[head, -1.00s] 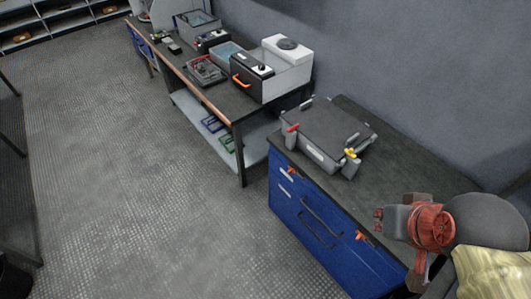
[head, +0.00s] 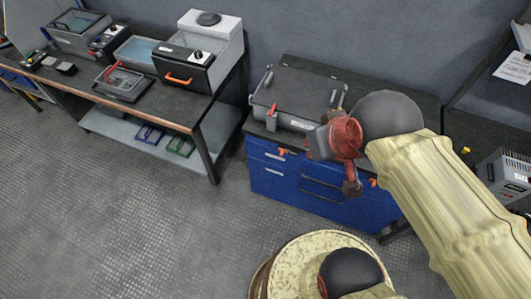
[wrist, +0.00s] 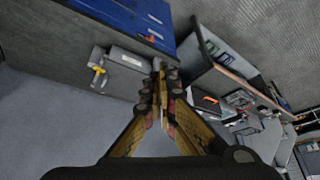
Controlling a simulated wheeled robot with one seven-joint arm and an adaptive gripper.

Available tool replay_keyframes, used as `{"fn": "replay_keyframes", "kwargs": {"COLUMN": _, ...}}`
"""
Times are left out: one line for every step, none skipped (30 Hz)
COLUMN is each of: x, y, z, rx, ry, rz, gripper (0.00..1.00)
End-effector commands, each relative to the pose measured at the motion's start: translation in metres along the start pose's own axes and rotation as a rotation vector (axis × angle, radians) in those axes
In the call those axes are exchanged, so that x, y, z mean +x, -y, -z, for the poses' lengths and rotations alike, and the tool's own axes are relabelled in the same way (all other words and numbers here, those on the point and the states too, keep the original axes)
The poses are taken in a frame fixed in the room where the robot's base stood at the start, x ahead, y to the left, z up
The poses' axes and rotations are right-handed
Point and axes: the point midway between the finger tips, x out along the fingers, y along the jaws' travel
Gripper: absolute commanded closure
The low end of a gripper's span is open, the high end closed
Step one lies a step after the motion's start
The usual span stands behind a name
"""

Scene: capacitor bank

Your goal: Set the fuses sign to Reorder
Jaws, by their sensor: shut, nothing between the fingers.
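I cannot make out a fuses sign or a Reorder marking in either view. My gripper (wrist: 160,72) shows in the wrist view with its two fingers together at the tips and nothing between them. In the head view, my gripper (head: 318,143) is seen only partly, in front of the blue drawer cabinet, with no sign against it.
A grey case (head: 300,97) lies on the blue drawer cabinet (head: 275,183). To its left stands a workbench (head: 188,105) with instruments and bins. At the right are a grey box (head: 507,177) and a white paper (head: 515,67). The floor at the left is clear.

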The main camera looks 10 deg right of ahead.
Motion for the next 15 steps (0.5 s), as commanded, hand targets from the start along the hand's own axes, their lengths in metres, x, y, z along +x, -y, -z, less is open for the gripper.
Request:
{"fn": "replay_keyframes", "kwargs": {"x": 0.000, "y": 0.000, "z": 0.000, "rx": 0.000, "ry": 0.000, "rz": 0.000, "gripper": 1.00}}
{"fn": "replay_keyframes", "kwargs": {"x": 0.000, "y": 0.000, "z": 0.000, "rx": 0.000, "ry": 0.000, "rz": 0.000, "gripper": 1.00}}
{"fn": "replay_keyframes", "kwargs": {"x": 0.000, "y": 0.000, "z": 0.000, "rx": 0.000, "ry": 0.000, "rz": 0.000, "gripper": 1.00}}
{"fn": "replay_keyframes", "kwargs": {"x": 0.000, "y": 0.000, "z": 0.000, "rx": 0.000, "ry": 0.000, "rz": 0.000, "gripper": 1.00}}
{"fn": "replay_keyframes", "kwargs": {"x": 0.000, "y": 0.000, "z": 0.000, "rx": 0.000, "ry": 0.000, "rz": 0.000, "gripper": 1.00}}
{"fn": "replay_keyframes", "kwargs": {"x": 0.001, "y": 0.000, "z": 0.000, "rx": 0.000, "ry": 0.004, "rz": -0.001, "gripper": 1.00}}
{"fn": "replay_keyframes", "kwargs": {"x": 0.002, "y": 0.000, "z": 0.001, "rx": -0.001, "ry": 0.010, "rz": -0.003, "gripper": 1.00}}
{"fn": "replay_keyframes", "kwargs": {"x": 0.003, "y": -0.001, "z": 0.001, "rx": -0.002, "ry": 0.018, "rz": -0.006, "gripper": 1.00}}
{"fn": "replay_keyframes", "kwargs": {"x": 0.007, "y": -0.001, "z": 0.002, "rx": -0.004, "ry": 0.035, "rz": -0.012, "gripper": 1.00}}
{"fn": "replay_keyframes", "kwargs": {"x": 0.010, "y": -0.002, "z": 0.003, "rx": -0.006, "ry": 0.052, "rz": -0.020, "gripper": 1.00}}
{"fn": "replay_keyframes", "kwargs": {"x": 0.014, "y": -0.003, "z": 0.004, "rx": -0.007, "ry": 0.073, "rz": -0.029, "gripper": 1.00}}
{"fn": "replay_keyframes", "kwargs": {"x": 0.021, "y": -0.005, "z": 0.005, "rx": -0.010, "ry": 0.103, "rz": -0.045, "gripper": 1.00}}
{"fn": "replay_keyframes", "kwargs": {"x": 0.026, "y": -0.006, "z": 0.007, "rx": -0.014, "ry": 0.130, "rz": -0.058, "gripper": 1.00}}
{"fn": "replay_keyframes", "kwargs": {"x": 0.032, "y": -0.008, "z": 0.009, "rx": -0.017, "ry": 0.158, "rz": -0.075, "gripper": 1.00}}
{"fn": "replay_keyframes", "kwargs": {"x": 0.042, "y": -0.010, "z": 0.011, "rx": -0.022, "ry": 0.197, "rz": -0.100, "gripper": 1.00}}
